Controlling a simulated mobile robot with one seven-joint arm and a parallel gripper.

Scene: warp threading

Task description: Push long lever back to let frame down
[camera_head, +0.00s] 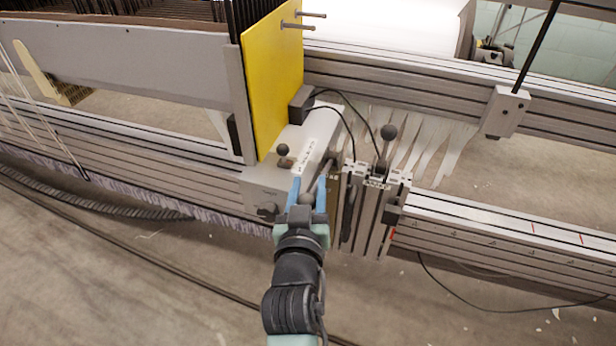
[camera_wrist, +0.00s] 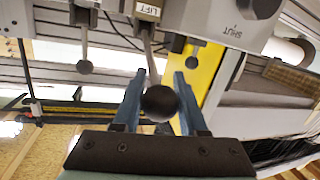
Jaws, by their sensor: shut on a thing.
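My gripper (camera_head: 308,186) with its blue fingers is at the front of the machine, beside the grey lever box (camera_head: 262,187). In the wrist view, my gripper (camera_wrist: 160,75) has its two fingers on either side of the long lever's round black knob (camera_wrist: 158,103). The knob also shows between the fingers in the head view (camera_head: 306,198). The lever's thin shaft runs from the knob towards a small plate marked LIFT (camera_wrist: 148,11). The fingers hide part of the shaft in the head view.
A yellow panel (camera_head: 273,75) stands behind the box. Another black-knobbed lever (camera_head: 388,132) stands to the right on a metal bracket. A short knob (camera_head: 283,149) sits on the box. Aluminium rails (camera_head: 500,237) run across, and cables loop near the bracket. Open floor lies in front.

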